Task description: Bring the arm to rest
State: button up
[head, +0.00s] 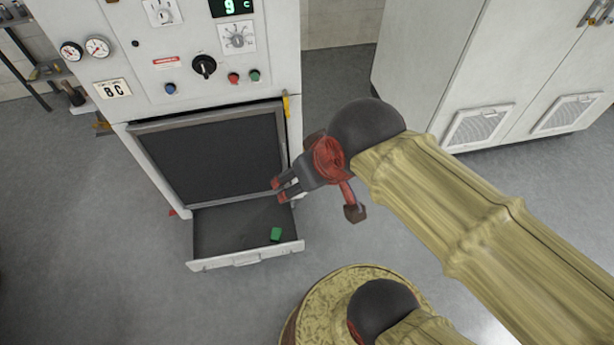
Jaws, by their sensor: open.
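My gripper (282,190) is open, at the end of my arm in a yellowish sleeve. It is in the middle of the head view, in front of the right side of the washer's dark panel and above the pulled-out drawer. I see nothing between its fingers. The arm reaches in from the right, bent at a dark round joint.
A white cabinet (480,60) stands at right. Grey floor (110,250) at left is clear.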

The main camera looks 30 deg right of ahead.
jog(key=shift+s, duration=0.25)
notch_tip(320, 180, up, 2)
jog(key=shift+r+p, duration=0.25)
jog(key=shift+p, duration=1)
